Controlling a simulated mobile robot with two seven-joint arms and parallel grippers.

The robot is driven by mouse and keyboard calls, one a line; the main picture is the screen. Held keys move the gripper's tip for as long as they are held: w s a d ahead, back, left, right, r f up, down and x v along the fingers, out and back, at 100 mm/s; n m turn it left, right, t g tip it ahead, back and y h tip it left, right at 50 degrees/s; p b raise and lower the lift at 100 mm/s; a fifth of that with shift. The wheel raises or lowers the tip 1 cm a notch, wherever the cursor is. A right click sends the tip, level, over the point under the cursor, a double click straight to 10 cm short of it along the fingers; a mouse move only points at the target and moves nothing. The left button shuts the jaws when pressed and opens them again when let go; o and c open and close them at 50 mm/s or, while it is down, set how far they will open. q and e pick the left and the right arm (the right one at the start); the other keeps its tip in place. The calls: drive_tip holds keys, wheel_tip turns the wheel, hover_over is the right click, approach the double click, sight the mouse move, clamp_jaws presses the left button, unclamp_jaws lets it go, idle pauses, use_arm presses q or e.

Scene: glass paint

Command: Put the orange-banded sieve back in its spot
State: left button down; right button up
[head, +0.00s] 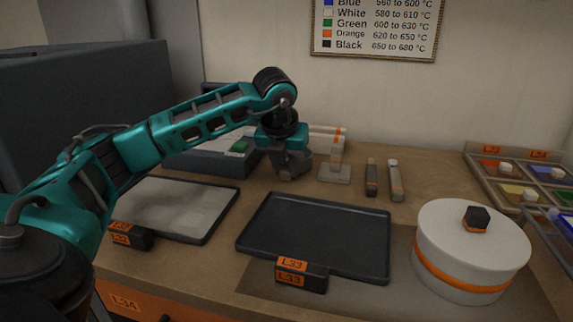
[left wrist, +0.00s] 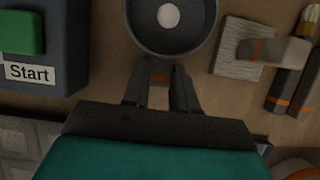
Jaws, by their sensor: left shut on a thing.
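The orange-banded sieve shows in the left wrist view as a round dark cup (left wrist: 170,42) with a pale disc in its middle. Its short handle, with an orange band (left wrist: 160,79), lies between my left fingers. My left gripper (left wrist: 160,88) is shut on that handle. In the head view, my left gripper (head: 287,165) points down at the back of the table, and the grey sieve cup (head: 304,164) partly shows beside it. I cannot tell whether the sieve touches the table. Its spot is not clearly marked in view. My right gripper is not in view.
A pale block with a handle (head: 335,172) and two slim tools (head: 371,178) (head: 396,181) stand right of the sieve. A device with a green Start button (head: 239,147) is left. Trays (head: 240,243) (head: 206,242), a white lidded drum (head: 432,225) and a paint box (head: 470,160) are nearby.

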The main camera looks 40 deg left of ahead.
use_arm(q)
drive_tip(key=shift+f, duration=0.2)
drive_tip(key=c, duration=0.8)
unclamp_jaws()
drive_tip(key=shift+r, duration=0.1)
drive_tip(key=p+v, duration=0.2)
drive_tip(key=v, duration=1)
drive_tip(key=shift+s+r, duration=0.2)
drive_tip(key=shift+r, duration=0.1)
